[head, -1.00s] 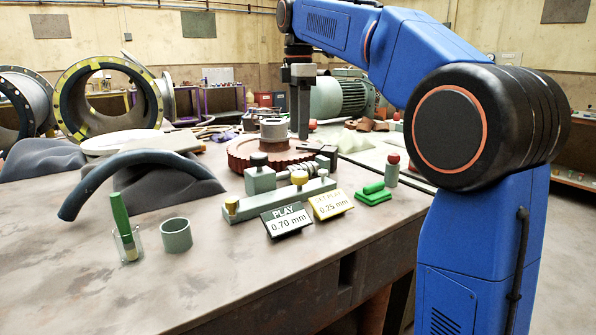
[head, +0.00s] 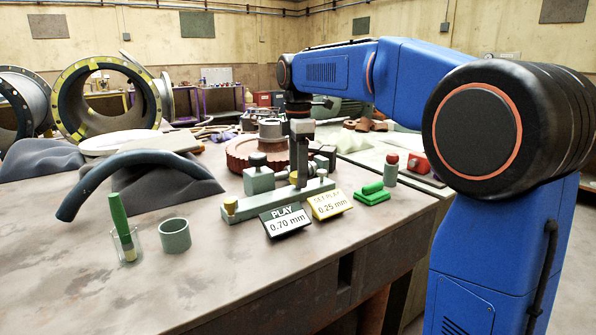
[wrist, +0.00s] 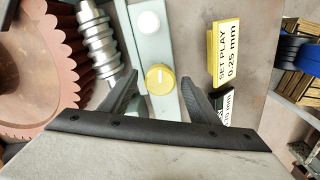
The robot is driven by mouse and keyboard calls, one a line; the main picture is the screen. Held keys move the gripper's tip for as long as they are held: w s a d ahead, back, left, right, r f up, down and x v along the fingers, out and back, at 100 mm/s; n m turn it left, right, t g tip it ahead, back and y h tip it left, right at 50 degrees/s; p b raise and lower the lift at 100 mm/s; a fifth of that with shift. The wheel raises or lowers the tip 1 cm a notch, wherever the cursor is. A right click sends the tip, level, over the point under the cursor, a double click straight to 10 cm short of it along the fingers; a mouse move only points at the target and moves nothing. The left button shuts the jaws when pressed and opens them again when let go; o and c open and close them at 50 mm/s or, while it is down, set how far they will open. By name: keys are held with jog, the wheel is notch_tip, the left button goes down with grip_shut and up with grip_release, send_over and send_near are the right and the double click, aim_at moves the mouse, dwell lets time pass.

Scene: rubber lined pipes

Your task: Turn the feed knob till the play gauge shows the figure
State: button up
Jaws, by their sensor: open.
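The yellow feed knob (wrist: 160,79) stands on a pale green bar (wrist: 150,45) in the wrist view. My gripper (wrist: 160,77) is open, with one finger on each side of the knob; I cannot tell whether either touches it. In the head view my gripper (head: 300,182) points down at the bar (head: 258,207) and hides most of the knob. The black play gauge (head: 285,221) reads 0.70 mm. The yellow set play card (head: 329,205) beside it reads 0.25 mm.
A red-brown gear (head: 240,156) stands just behind the bar. A green-handled brush in a glass (head: 129,246) and a green cup (head: 175,236) stand at front left. A green block (head: 372,194) and a red-capped bottle (head: 390,169) are at right.

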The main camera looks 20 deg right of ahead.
jog(key=c, duration=1.1)
jog(key=shift+o, duration=0.2)
jog(key=shift+m, duration=0.3)
